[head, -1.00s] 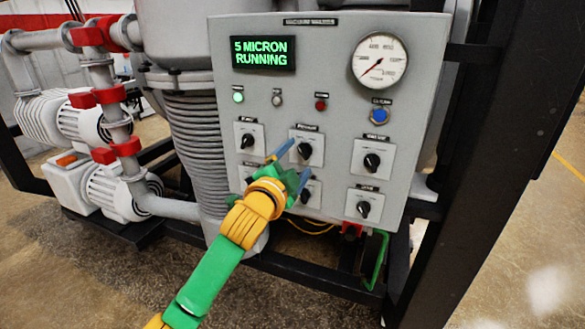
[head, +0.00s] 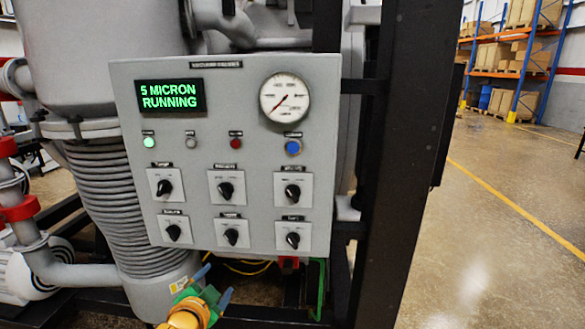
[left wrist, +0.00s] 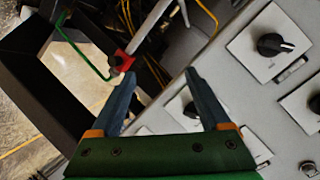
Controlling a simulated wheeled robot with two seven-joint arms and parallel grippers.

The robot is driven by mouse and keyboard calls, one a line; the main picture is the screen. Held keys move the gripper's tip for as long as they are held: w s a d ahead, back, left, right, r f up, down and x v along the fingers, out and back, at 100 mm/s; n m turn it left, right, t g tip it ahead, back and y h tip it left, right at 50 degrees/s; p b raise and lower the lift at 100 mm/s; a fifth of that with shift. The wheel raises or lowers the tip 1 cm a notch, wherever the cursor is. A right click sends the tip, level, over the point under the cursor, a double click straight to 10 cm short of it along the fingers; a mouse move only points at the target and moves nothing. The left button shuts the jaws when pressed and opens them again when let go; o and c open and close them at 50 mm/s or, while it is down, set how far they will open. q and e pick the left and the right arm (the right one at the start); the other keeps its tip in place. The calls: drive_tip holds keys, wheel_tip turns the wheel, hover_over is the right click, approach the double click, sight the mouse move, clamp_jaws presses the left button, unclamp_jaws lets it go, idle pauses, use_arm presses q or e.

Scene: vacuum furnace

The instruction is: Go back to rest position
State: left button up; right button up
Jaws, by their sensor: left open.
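My left gripper (head: 207,284) is low in the head view, below the bottom edge of the grey control panel (head: 262,208). Its blue fingers are apart with nothing between them. In the left wrist view the open fingers (left wrist: 158,92) point toward the panel's lower edge, and a knob with a black handle (left wrist: 276,45) shows to their right. The panel's display (head: 169,96) reads "5 MICRON RUNNING". The green lamp (head: 149,142) is lit. Several black knobs sit in two rows on the panel. My right gripper is not in view.
A dark upright frame post (head: 395,165) stands right of the panel. A ribbed grey column (head: 130,200) and pipes with red fittings (head: 19,208) are on the left. Open floor (head: 490,240) lies to the right, with shelving (head: 508,60) behind.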

use_arm(q)
drive_tip(key=s+f+n+g, duration=0.1)
drive_tip(key=s+f+g, duration=0.1)
drive_tip(key=s+f, duration=0.65)
drive_tip(key=s+f+n+g, duration=0.2)
drive_tip(key=s+f+g, duration=0.15)
drive_tip(key=f, duration=0.95)
drive_tip(key=s+f+n+g, duration=0.1)
drive_tip(key=s+f+g, duration=0.1)
drive_tip(key=s+f, duration=0.65)
drive_tip(key=s+f+n+g, duration=0.1)
drive_tip(key=s+f, duration=0.5)
drive_tip(key=s, duration=0.7)
drive_tip(key=s+f+n+g, duration=0.1)
drive_tip(key=s+f+g, duration=0.3)
drive_tip(key=s, duration=0.9)
wheel_tip(320, 180, down, 2)
drive_tip(key=shift+d+f+n, duration=0.1)
drive_tip(key=shift+d+n, duration=0.3)
drive_tip(key=shift+d, duration=0.05)
